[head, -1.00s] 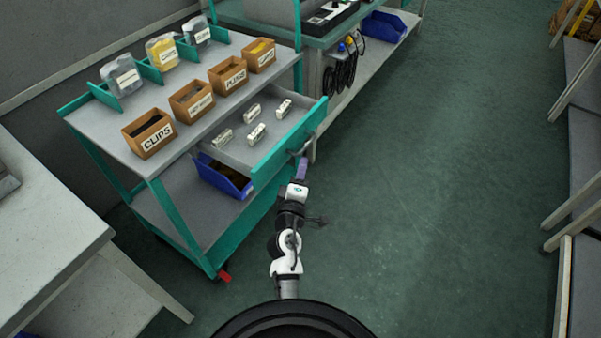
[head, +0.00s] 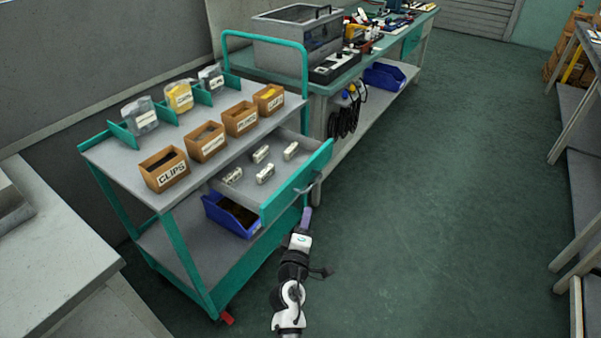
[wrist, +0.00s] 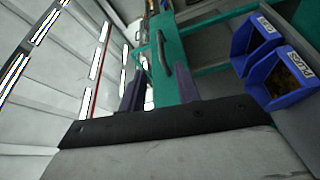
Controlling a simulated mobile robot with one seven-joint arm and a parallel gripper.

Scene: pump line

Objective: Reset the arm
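My arm reaches up from the bottom of the head view, with my gripper (head: 306,218) just below and beside the handle (head: 310,186) of the open cart drawer (head: 297,184). In the wrist view, the two dark fingers of my gripper (wrist: 160,92) stand apart with nothing seen between them. The drawer handle (wrist: 163,55) shows beyond the fingertips, apart from them as far as I can tell. The drawer holds several small white labelled blocks (head: 265,173).
The grey and teal cart (head: 115,158) carries cardboard boxes (head: 164,168) and clear bags (head: 140,115). Blue bins (head: 232,215) sit on its lower shelf. A workbench (head: 330,88) stands behind, a grey table (head: 50,240) at left, shelving (head: 590,150) at right. The green floor (head: 440,190) between is clear.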

